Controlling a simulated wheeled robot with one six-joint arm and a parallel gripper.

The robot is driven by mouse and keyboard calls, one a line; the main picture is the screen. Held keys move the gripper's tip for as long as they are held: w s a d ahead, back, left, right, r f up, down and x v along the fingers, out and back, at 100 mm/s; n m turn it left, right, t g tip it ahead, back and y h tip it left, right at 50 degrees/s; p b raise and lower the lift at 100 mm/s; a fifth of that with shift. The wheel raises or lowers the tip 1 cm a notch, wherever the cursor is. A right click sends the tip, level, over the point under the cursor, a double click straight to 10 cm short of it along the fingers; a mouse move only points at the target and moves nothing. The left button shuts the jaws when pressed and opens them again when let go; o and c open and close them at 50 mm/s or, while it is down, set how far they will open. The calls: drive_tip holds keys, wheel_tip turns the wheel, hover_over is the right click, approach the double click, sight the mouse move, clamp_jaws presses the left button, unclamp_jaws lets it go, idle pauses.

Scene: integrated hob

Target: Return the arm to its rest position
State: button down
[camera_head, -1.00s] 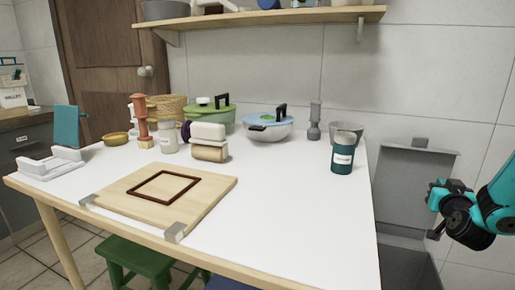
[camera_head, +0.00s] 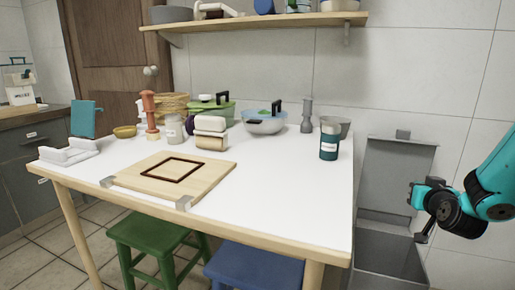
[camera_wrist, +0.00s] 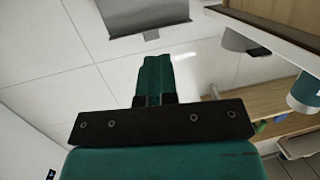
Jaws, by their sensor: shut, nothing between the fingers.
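My arm (camera_head: 491,190) is teal with black joints and hangs at the right edge of the head view, to the right of the table and apart from it. My gripper shows in the wrist view (camera_wrist: 156,64), its teal fingers together with nothing between them. In the head view the far end of the arm is small and the fingertips are hard to make out. A grey panel-like bin (camera_head: 397,175) stands against the wall just left of the arm.
The white table (camera_head: 280,205) holds a wooden board (camera_head: 215,180), a dark teal canister (camera_head: 329,145), a blue-lidded bowl (camera_head: 264,122) and several other items at the back. A green stool (camera_head: 148,236) and a blue stool (camera_head: 255,266) stand below. A wooden shelf (camera_head: 270,21) hangs above.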

drive_tip(key=s+a+f+n+g+y, duration=0.1)
drive_tip(key=s+a+n+g+y, duration=0.4)
drive_tip(key=a, duration=0.7)
drive_tip(key=s+a+m+g, duration=0.1)
drive_tip(key=s+a+g, duration=0.25)
drive_tip(key=s, duration=0.45)
drive_tip(key=s+a+g, duration=0.3)
drive_tip(key=s+g, duration=0.1)
drive_tip(key=s, duration=0.5)
drive_tip(key=s+a+r+n+g+y, duration=0.1)
drive_tip(key=s+a+r+n+y, duration=0.15)
drive_tip(key=s+a+r, duration=0.35)
drive_tip(key=s+a+r+n+g+y, duration=0.15)
drive_tip(key=s+a+n, duration=0.25)
drive_tip(key=a, duration=0.4)
wheel_tip(320, 180, up, 32)
drive_tip(key=p, duration=3.2)
drive_tip(key=shift+w+r, duration=0.15)
drive_tip(key=shift+r, duration=0.05)
